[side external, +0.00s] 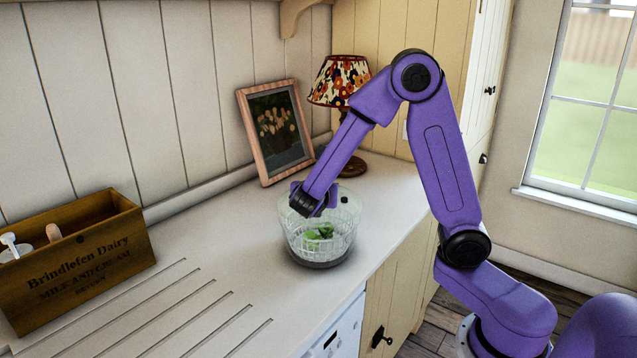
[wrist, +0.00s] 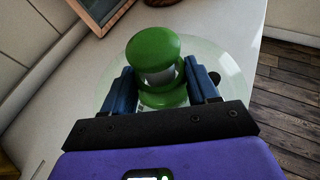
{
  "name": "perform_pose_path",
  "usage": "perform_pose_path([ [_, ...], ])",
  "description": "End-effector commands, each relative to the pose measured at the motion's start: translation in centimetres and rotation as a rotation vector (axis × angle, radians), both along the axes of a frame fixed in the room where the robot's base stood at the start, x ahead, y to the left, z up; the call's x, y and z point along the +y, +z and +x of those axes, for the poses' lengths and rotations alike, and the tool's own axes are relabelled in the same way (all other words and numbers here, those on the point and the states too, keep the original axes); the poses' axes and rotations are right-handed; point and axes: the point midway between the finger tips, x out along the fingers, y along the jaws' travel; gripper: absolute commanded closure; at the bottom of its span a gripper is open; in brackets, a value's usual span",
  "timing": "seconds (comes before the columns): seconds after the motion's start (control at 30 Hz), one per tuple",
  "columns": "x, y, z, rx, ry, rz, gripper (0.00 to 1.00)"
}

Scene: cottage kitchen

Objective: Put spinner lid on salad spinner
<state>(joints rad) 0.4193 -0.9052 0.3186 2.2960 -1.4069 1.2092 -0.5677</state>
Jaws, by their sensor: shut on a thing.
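The salad spinner (side external: 322,245) is a clear bowl with a basket and green leaves inside, standing on the counter. My gripper (side external: 308,208) is over its top in the side view. In the wrist view my gripper (wrist: 163,92) is shut on the green knob of the spinner lid (wrist: 153,52), with a blue finger on each side. The clear round lid (wrist: 232,72) spreads out under the knob. In the side view my gripper hides most of the lid, and I cannot tell whether it is fully seated on the rim.
A patterned lamp (side external: 338,85) and a leaning framed picture (side external: 275,132) stand behind the spinner. A wooden dairy crate (side external: 80,262) is at the left. The counter (side external: 215,235) between crate and spinner is clear. Its front edge is close to the spinner.

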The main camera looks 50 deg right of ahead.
Motion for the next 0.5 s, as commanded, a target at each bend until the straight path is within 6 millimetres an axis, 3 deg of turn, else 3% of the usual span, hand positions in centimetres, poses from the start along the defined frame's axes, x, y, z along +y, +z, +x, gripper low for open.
perform_pose_path([
  [0.2,0.0,-1.6,0.0,0.001,0.001,-0.002,0.83],
  [0.5,0.0,-2.2,0.0,-0.002,0.001,0.0,0.83],
])
